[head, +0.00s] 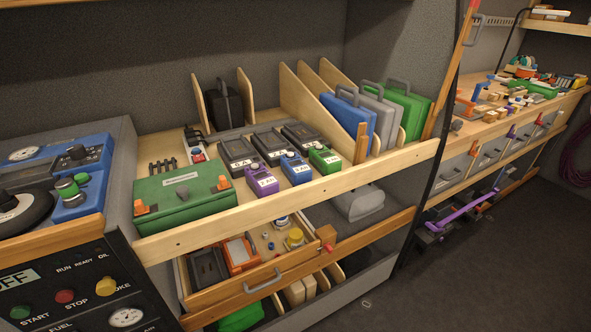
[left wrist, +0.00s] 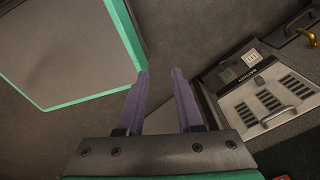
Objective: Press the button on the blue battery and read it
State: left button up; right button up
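The blue battery (head: 296,168) stands on the wooden shelf in the head view, between a purple battery (head: 261,180) and a green battery (head: 324,158). It has a dark top and a pale label on its front; its button is too small to make out. My left gripper (left wrist: 161,73) shows in the left wrist view, with its two purple fingers apart and nothing between them. It is not in the head view, and no battery shows in the left wrist view. My right gripper is in neither view.
Dark chargers (head: 238,153) stand behind the batteries. A green box (head: 183,197) is left of them, and blue, grey and green cases (head: 348,118) are at right. A wooden lip (head: 290,205) runs along the shelf front. An open drawer (head: 262,283) juts out below.

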pick_arm(q)
grip_shut()
dwell(1.5)
